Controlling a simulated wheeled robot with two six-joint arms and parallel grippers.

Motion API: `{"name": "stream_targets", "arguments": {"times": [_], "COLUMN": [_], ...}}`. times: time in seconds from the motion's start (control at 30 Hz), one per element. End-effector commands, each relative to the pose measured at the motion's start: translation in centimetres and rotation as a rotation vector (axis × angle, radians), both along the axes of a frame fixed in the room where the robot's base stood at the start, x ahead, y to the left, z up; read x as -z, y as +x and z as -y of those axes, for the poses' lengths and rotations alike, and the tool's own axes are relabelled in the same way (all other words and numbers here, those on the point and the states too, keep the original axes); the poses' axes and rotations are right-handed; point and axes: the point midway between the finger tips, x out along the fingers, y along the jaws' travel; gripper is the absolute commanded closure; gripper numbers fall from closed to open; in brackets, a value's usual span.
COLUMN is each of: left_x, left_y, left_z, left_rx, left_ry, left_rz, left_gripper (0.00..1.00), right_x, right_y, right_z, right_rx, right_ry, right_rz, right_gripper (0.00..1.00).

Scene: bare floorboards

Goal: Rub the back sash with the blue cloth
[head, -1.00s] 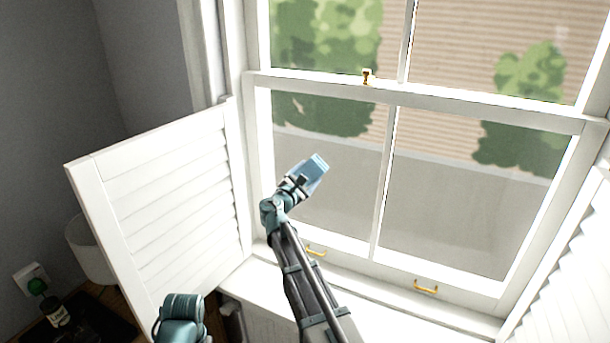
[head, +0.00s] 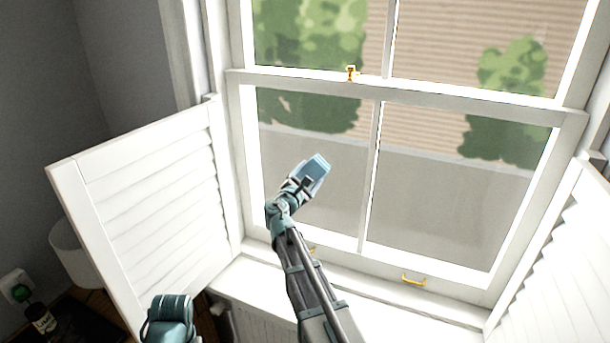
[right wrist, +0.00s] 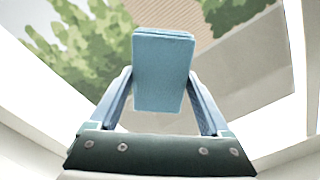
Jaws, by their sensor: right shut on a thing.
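My right gripper (head: 305,180) is shut on the blue cloth (head: 317,165), a folded light-blue pad. In the head view the cloth shows against the left pane of the lower sash (head: 368,190). I cannot tell whether it touches the glass. In the right wrist view the cloth (right wrist: 163,75) sits between the two fingers, with window glass beyond. The upper sash (head: 391,40), which appears to be the back one, is above the meeting rail, its top out of view.
A white louvred shutter (head: 150,210) stands open at left, another (head: 560,265) at right. A brass latch (head: 351,73) sits on the meeting rail; a brass lift (head: 413,280) is on the bottom rail. A white sill (head: 260,281) runs below. A dark bottle (head: 41,318) stands at lower left.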

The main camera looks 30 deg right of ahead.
Motion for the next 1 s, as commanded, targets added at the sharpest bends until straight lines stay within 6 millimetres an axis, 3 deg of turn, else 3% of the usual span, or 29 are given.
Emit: {"name": "stream_targets", "arguments": {"times": [1.0], "left_x": [0.0], "left_y": [0.0], "left_z": [0.0], "left_rx": [0.0], "left_ry": [0.0], "left_rz": [0.0], "left_gripper": [0.5], "right_x": [0.0], "right_y": [-4.4], "right_z": [3.6], "right_rx": [0.003], "right_ry": [0.0], "right_rz": [0.0], "right_gripper": [0.63]}}
